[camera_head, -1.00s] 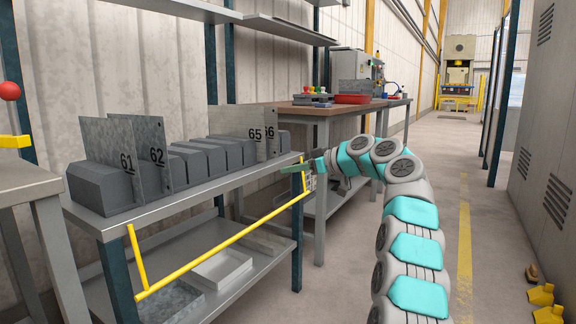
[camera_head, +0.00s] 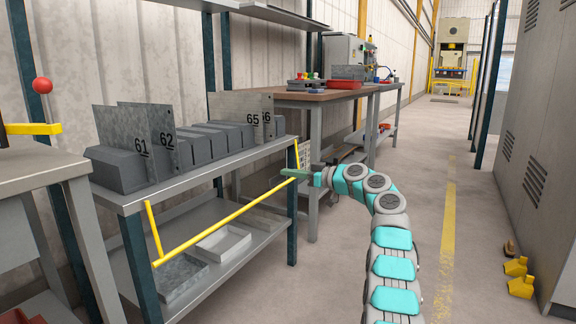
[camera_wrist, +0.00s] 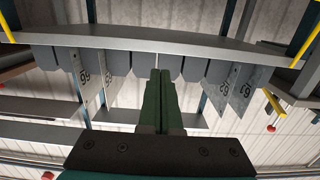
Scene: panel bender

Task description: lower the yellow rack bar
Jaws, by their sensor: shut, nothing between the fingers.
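The yellow rack bar (camera_head: 222,222) runs along the front of the grey rack, below the top shelf (camera_head: 215,167). Its two short side arms rise to the shelf edge, and parts of them show at the upper corners of the wrist view (camera_wrist: 305,38). My gripper (camera_head: 284,171) is shut and empty, its green fingers just above the bar near its right end. I cannot tell whether they touch it. In the wrist view, the closed fingers (camera_wrist: 163,78) point toward the shelf, which appears upside down; the long part of the bar is not visible there.
Grey blocks and numbered dividers (camera_head: 136,150) stand on the top shelf. Trays (camera_head: 222,243) lie on the lower shelf. A workbench (camera_head: 300,97) stands behind. A grey table (camera_head: 38,170) is at left. The aisle floor right of my arm is open, with yellow objects (camera_head: 520,287) by the cabinet.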

